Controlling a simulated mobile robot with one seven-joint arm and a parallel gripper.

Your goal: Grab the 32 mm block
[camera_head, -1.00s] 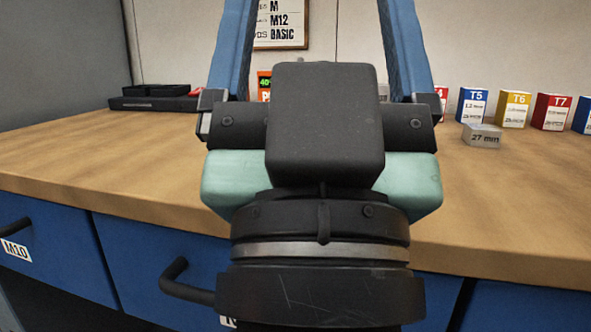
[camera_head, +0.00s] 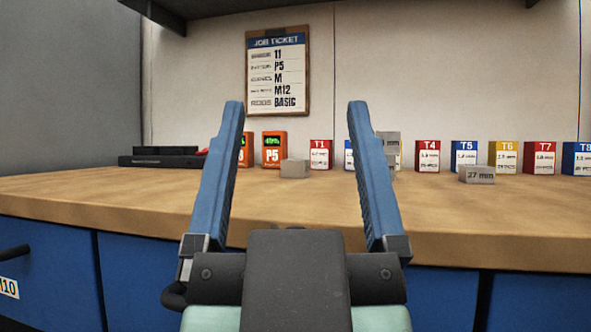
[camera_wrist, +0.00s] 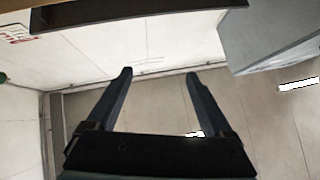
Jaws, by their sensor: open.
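My gripper (camera_head: 296,104) is open and empty, its two blue fingers pointing up in the head view in front of the wooden bench. Between the fingers, farther back on the bench, sits a small grey block (camera_head: 294,168) with no readable label. Another grey block (camera_head: 393,138) is partly hidden behind the right finger; its label cannot be fully read. A third block (camera_head: 477,174), marked 27 mm, lies to the right. I cannot tell which block is the 32 mm one. In the wrist view my gripper (camera_wrist: 160,73) is open with no block between its fingers.
The wooden bench (camera_head: 130,200) has blue drawers below. Orange P5 boxes (camera_head: 274,150), a T1 box (camera_head: 321,154) and several T boxes (camera_head: 428,156) line its back. A black tray (camera_head: 160,158) is at left. A job ticket (camera_head: 278,72) hangs on the wall. The front bench strip is clear.

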